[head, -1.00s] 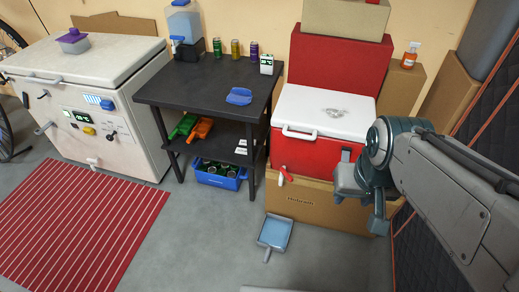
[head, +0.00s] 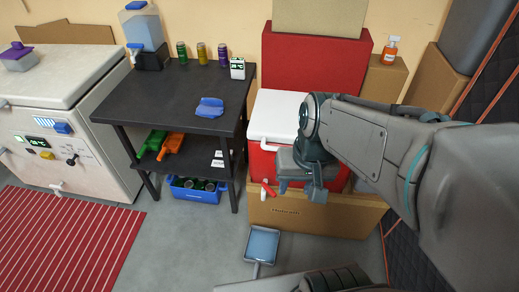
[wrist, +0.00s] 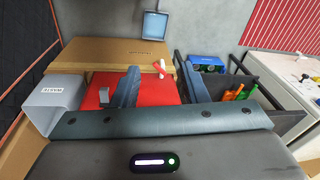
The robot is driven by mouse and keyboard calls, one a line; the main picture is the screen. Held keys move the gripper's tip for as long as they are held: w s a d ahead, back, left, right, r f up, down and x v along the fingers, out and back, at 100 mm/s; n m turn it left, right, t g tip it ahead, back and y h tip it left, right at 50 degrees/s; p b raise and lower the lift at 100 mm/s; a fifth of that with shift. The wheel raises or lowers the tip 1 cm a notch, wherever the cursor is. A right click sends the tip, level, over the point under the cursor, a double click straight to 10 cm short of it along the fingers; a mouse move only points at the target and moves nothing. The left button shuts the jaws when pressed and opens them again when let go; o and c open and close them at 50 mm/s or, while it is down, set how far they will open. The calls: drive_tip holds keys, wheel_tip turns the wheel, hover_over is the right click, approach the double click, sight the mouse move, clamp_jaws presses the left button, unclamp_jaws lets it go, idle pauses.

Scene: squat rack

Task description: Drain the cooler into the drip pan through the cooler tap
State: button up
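The cooler (head: 278,103) is red with a white lid and stands on a cardboard box, partly hidden by my arm. Its small red and white tap (head: 267,190) sticks out low on the front; it also shows in the wrist view (wrist: 160,67). The drip pan (head: 262,243), a blue pan with a handle, lies on the floor in front of the box, and no liquid can be made out in it. My gripper (wrist: 160,85) is open and empty, its fingers apart before the cooler's red front. In the wrist view the tap appears between and just beyond the fingertips.
The cardboard box (head: 310,213) sits under the cooler. A dark table (head: 165,95) stands left, with a blue crate (head: 197,195) of cans beneath. A white chest (head: 55,90) stands far left. A padded dark wall (head: 425,255) is at right. Grey floor around the pan is open.

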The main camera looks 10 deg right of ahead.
drive_tip(key=a+f+m+g+y+b, duration=0.2)
drive_tip(key=f+m+y+b, duration=0.15)
drive_tip(key=f, duration=0.35)
drive_tip(key=a+f+m+g+y+b, duration=0.1)
drive_tip(key=a+f+m+y+b, duration=0.2)
drive_tip(key=f, duration=0.4)
drive_tip(key=m+t+y+b, duration=0.1)
drive_tip(key=m+t+b, duration=1.65)
drive_tip(key=m, duration=0.55)
approach(269, 188)
drive_tip(key=shift+n, duration=0.25)
drive_tip(key=b+x, duration=0.1)
drive_tip(key=x, duration=0.4)
drive_tip(key=b+x, duration=0.1)
drive_tip(key=x, duration=0.4)
drive_tip(key=shift+a+f, duration=0.1)
drive_tip(key=shift+f, duration=0.15)
clamp_jaws()
drive_tip(key=shift+y, duration=0.25)
